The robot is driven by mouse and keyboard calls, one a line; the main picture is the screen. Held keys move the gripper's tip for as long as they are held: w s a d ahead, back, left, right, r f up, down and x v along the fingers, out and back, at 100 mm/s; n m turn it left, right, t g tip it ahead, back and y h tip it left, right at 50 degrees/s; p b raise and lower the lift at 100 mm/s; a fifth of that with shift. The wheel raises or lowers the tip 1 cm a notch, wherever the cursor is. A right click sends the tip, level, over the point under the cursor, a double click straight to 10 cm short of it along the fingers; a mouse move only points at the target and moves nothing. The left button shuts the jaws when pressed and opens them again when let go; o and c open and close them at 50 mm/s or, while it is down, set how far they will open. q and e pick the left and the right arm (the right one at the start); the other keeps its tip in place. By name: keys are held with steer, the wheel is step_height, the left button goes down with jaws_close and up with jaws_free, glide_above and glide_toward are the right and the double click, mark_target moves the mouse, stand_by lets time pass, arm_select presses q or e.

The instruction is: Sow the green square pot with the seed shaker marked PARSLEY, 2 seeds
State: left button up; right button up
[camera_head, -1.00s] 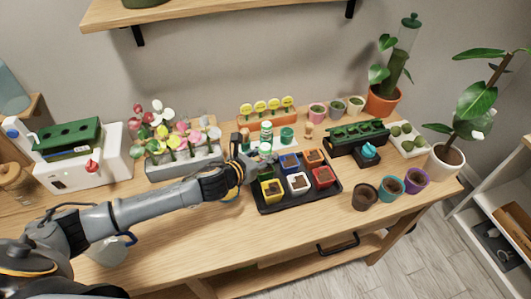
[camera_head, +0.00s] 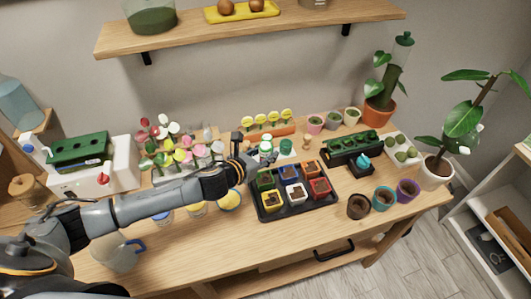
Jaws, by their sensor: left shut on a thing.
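The green square pot (camera_head: 265,181) stands in the back left of a black tray (camera_head: 304,208), partly behind my left gripper. My left gripper (camera_head: 261,158) is shut on a white and green seed shaker (camera_head: 266,147), just behind and above the tray's back left corner. The shaker is partly hidden by the fingers, and its label is too small to read. Another green-topped container (camera_head: 286,147) stands just to its right. My right gripper is not in view.
The tray also holds blue (camera_head: 287,171), orange (camera_head: 311,168), yellow (camera_head: 270,201), white (camera_head: 297,194) and red (camera_head: 319,188) pots. A flower planter (camera_head: 190,166) stands behind my arm. Round pots (camera_head: 358,207) stand to the right.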

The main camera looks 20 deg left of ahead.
arm_select(q)
steer(key=shift+f, duration=0.1)
stand_by(0.3)
steer(key=shift+f+b, duration=2.1)
steer(key=shift+f, duration=0.7)
steer(key=shift+f+b, duration=0.4)
steer(key=shift+f, duration=0.2)
steer(key=shift+f, duration=0.1)
stand_by(0.3)
step_height(320, 180, up, 7)
steer(key=p, duration=0.8)
steer(key=shift+w, duration=0.1)
stand_by(0.4)
